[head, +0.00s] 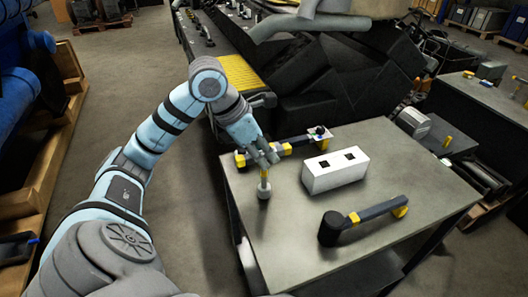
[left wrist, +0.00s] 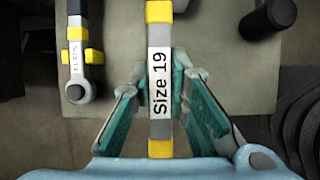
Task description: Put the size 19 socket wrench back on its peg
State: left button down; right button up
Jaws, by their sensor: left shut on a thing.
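The size 19 socket wrench shows in the left wrist view (left wrist: 160,45) with a white "Size 19" label and yellow bands. My left gripper (head: 263,158) is shut on it, with its teal fingers (left wrist: 160,112) on either side of the grey shaft near the label. In the head view the wrench (head: 264,176) hangs down from the fingers near the table's left edge. I cannot tell whether its lower end touches the table. Another labelled wrench (left wrist: 76,68) lies at a yellow holder; its label is too blurred to read. I cannot identify the peg. My right gripper is out of view.
The grey table (head: 290,235) bears a white block (head: 336,172) with two black square openings. A dark engine (head: 330,90) stands behind. The table's front left is clear.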

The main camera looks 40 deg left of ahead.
pick_arm(q)
jog(key=shift+f, duration=0.35)
jog(key=c, duration=0.9)
grip_release()
jog(key=shift+r, duration=0.1)
jog(key=shift+r, duration=0.1)
notch_tip(320, 180, up, 9)
jog(key=p, duration=0.8)
